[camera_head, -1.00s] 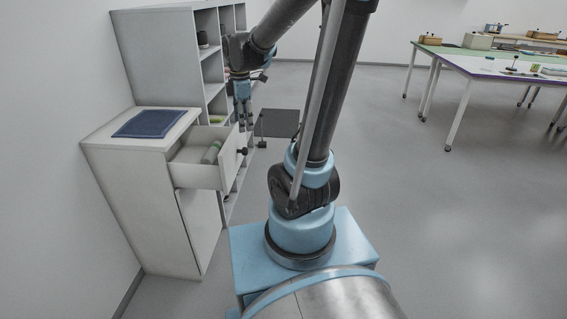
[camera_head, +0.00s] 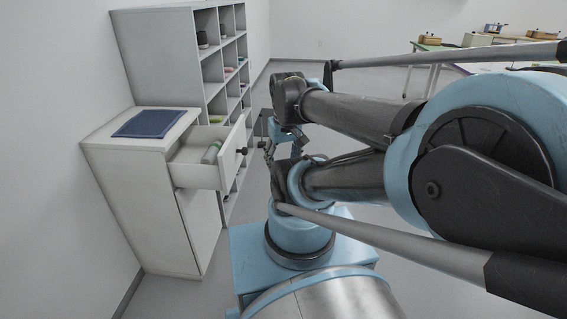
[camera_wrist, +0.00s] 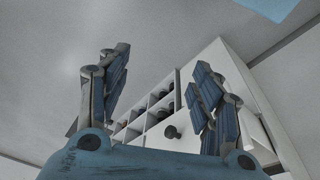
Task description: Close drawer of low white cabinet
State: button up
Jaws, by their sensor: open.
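The low white cabinet (camera_head: 150,205) stands against the left wall in the head view. The drawer front has dark round knobs; one knob (camera_head: 242,151) faces my arm. My gripper (camera_head: 268,149) is just right of the drawer front, pointing towards it, apart from it as far as I can see. In the wrist view my gripper (camera_wrist: 160,95) has its two blue fingers spread wide with nothing between them. A dark knob (camera_wrist: 171,132) on a white front shows beyond them.
A dark blue mat (camera_head: 150,123) lies on the cabinet top. A tall white shelf unit (camera_head: 160,50) with cubbyholes holding small items stands behind it. Worktables (camera_head: 425,62) stand at the back right, partly hidden by my arm.

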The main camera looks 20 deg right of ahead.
aim_at(183, 158)
jog(key=z, duration=0.6)
jog(key=k, duration=1.4)
jog(key=u, duration=0.5)
jog(key=i, duration=1)
jog(key=u, duration=0.05)
